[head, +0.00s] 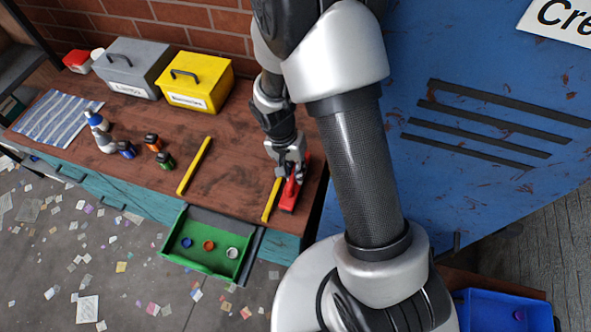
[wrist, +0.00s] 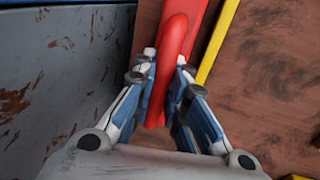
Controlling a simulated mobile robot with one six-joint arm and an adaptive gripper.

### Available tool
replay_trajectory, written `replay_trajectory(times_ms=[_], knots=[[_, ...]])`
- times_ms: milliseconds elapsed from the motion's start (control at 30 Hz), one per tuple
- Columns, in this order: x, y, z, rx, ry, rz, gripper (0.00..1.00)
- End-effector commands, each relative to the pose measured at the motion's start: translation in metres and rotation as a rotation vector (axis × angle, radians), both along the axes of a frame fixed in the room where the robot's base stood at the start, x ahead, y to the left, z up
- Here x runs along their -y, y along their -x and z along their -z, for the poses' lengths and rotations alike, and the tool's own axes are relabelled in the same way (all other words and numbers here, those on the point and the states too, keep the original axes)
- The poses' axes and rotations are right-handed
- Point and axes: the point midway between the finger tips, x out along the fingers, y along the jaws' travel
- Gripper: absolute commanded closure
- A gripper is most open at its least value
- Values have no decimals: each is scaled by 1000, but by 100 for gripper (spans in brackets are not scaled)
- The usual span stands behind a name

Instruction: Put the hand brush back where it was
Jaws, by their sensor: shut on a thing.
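The red hand brush (head: 289,197) is at the right end of the brown workbench top (head: 228,150), just right of a short yellow strip (head: 270,202). My gripper (head: 289,170) is over it. In the wrist view, the fingers of my gripper (wrist: 167,75) are closed on either side of the brush's red handle (wrist: 176,38). The brush looks low over the bench or resting on it; I cannot tell which. The bristles are hidden.
A longer yellow strip (head: 194,166) lies further left. Several small bottles, a striped cloth (head: 56,119), a grey box (head: 132,68) and a yellow box (head: 199,82) stand left. A green drawer (head: 197,261) is open in front. A blue panel (head: 460,100) rises on the right.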

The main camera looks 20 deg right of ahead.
Motion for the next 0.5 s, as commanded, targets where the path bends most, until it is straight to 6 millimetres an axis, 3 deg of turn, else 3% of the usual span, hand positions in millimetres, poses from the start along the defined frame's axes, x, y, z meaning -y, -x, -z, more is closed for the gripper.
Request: replay_trajectory(times_ms=[300, 500], knots=[[0, 0, 1, 0, 0, 0, 68], [0, 0, 1, 0, 0, 0, 67]])
